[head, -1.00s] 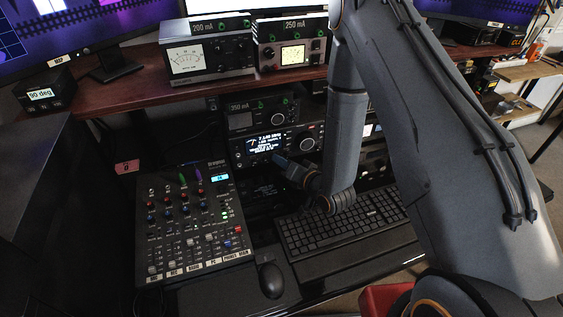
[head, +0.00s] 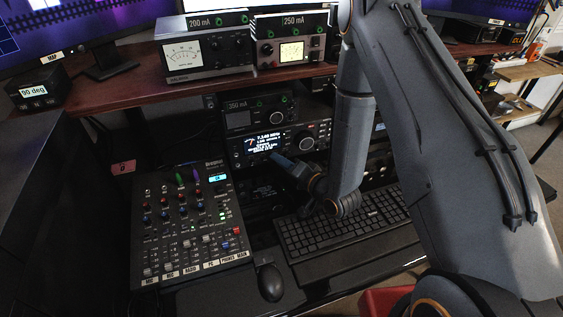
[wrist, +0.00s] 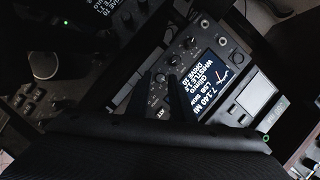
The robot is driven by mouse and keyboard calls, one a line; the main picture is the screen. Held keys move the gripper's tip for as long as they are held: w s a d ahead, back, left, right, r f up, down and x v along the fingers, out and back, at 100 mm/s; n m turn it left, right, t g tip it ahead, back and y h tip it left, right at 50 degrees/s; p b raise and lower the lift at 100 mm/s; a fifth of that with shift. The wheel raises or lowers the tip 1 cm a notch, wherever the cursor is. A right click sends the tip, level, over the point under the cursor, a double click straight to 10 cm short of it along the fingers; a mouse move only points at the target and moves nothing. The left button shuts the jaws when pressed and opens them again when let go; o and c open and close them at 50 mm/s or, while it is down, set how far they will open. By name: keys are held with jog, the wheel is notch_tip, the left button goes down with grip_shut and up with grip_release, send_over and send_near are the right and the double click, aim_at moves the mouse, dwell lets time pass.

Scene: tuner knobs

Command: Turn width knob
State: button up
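The radio (head: 290,132) stands under the wooden shelf with its screen lit; its screen also shows in the wrist view (wrist: 222,72). A row of small knobs (wrist: 189,42) runs along its panel beside the screen. No label for the width knob is readable, so I cannot tell which knob it is. My gripper (head: 275,157) points at the lower part of the radio's front, just below the screen. In the wrist view my dark fingers (wrist: 174,88) reach over the panel beside the screen. Whether they touch a knob or have a gap between them is too dark to tell.
A mixer (head: 190,225) lies left of my gripper, with a mouse (head: 270,282) and keyboard (head: 345,225) in front. A 350 mA box (head: 255,110) sits on the radio. The shelf (head: 130,92) carrying meters overhangs from above.

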jog(key=b+v, duration=0.1)
jog(key=v, duration=0.6)
jog(key=shift+s+d+r+b, duration=0.15)
jog(key=shift+s+d+b, duration=0.15)
jog(key=shift+b, duration=0.1)
dwell(1.1)
jog(key=shift+w+d+n+g+h, duration=0.15)
jog(key=shift+w+n+g+h, duration=0.15)
jog(key=shift+w+h, duration=0.1)
jog(key=d+h, duration=0.1)
jog(key=w+d+n+g+h, duration=0.1)
jog(key=d+n+g+h, duration=0.1)
jog(key=d, duration=0.1)
jog(key=shift+w+r, duration=0.3)
jog(key=shift+w, duration=0.1)
jog(key=s+d+r+n+g+h, duration=0.2)
jog(key=s+d+r+g+h, duration=0.4)
jog(key=s+d, duration=0.25)
jog(key=s+r+g, duration=0.1)
jog(key=s+r, duration=0.2)
jog(key=s, duration=0.2)
jog(key=s+a+r+g, duration=0.1)
jog(key=s+r+g, duration=0.1)
jog(key=s, duration=0.3)
jog(key=shift+s+a+r+y, duration=0.15)
jog(key=shift+s+r+y, duration=0.25)
jog(key=shift+r, duration=0.05)
